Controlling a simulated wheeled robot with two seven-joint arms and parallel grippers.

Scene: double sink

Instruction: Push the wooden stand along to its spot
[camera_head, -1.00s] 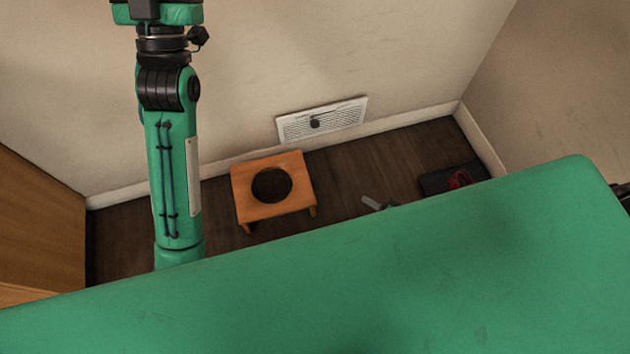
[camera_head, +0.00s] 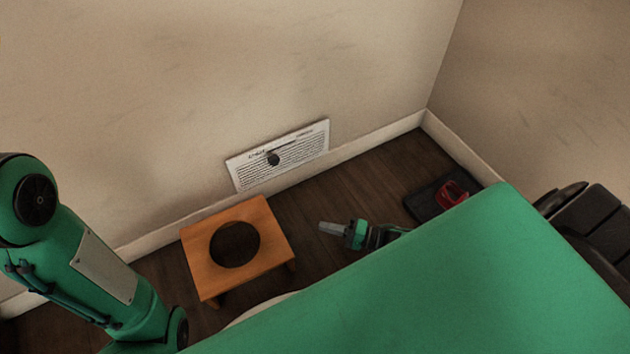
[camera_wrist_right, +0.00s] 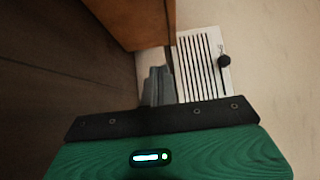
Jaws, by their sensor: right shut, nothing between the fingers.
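The wooden stand (camera_head: 265,262) is an orange-brown low stool with a round dark hole in its top. It stands upright on the dark floor near the wall in the head view. My right gripper (camera_head: 330,228) is shut and empty, low over the floor to the right of the stand, with a visible gap between its tips and the stand. In the right wrist view the shut fingers (camera_wrist_right: 158,86) show below the stand's brown side (camera_wrist_right: 135,20); I cannot tell there whether they touch. My left arm shows at the left of the head view, but its gripper is not in view.
A dark mat (camera_head: 415,205) with a red object (camera_head: 453,192) lies at the right, by the corner. Floor between stand and mat is partly clear.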

